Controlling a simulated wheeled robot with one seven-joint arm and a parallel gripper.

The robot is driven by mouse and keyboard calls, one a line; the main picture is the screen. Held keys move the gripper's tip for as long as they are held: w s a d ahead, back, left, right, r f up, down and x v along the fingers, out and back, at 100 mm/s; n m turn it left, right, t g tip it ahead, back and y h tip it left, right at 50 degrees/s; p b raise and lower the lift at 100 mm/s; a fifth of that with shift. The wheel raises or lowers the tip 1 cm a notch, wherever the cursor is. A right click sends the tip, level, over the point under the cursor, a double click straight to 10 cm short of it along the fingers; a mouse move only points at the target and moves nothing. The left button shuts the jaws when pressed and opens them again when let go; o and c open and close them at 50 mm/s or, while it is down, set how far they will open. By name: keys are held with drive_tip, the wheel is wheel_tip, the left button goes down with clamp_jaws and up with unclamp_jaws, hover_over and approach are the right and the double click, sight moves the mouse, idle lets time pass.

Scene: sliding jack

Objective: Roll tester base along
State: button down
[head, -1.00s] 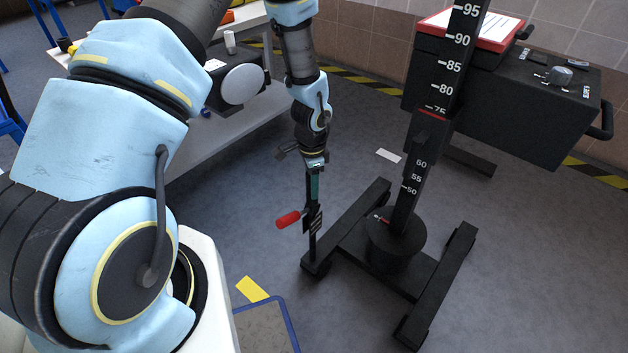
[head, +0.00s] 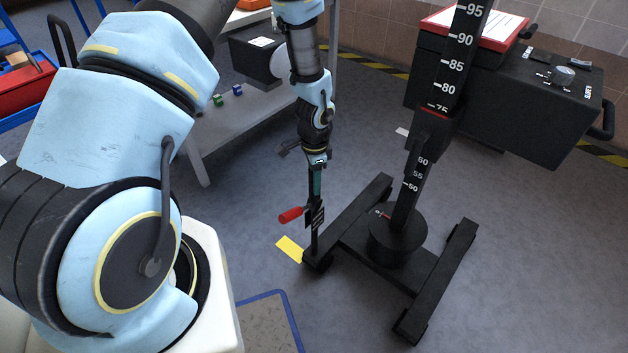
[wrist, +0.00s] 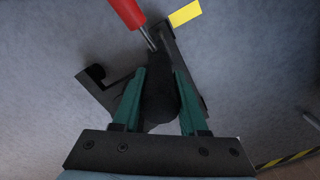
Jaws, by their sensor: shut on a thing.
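The tester is a black stand with an H-shaped wheeled base (head: 420,270), a round hub and a tall column with a white number scale (head: 446,95). A thin upright black post (head: 315,235) with a red-handled lever (head: 291,214) stands at the left rail's end. My gripper (head: 317,182) points down at the top of this post. In the wrist view, the green fingers of my gripper (wrist: 160,85) are shut on the dark post, with the red handle (wrist: 126,12) just beyond. The fingers hide part of the post.
A yellow floor marker (head: 289,249) lies just left of the post's foot. A blue-edged mat (head: 270,320) lies in front. A grey bench (head: 235,125) stands at the back left. A black-and-yellow strip (head: 603,160) runs along the tiled wall. Floor right of the base is clear.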

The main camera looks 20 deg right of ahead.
drive_tip(key=shift+c, duration=2.2)
unclamp_jaws()
drive_tip(key=shift+r, duration=0.1)
wheel_tip(320, 180, up, 11)
drive_tip(key=shift+f+p, duration=0.2)
drive_tip(key=shift+p, duration=0.1)
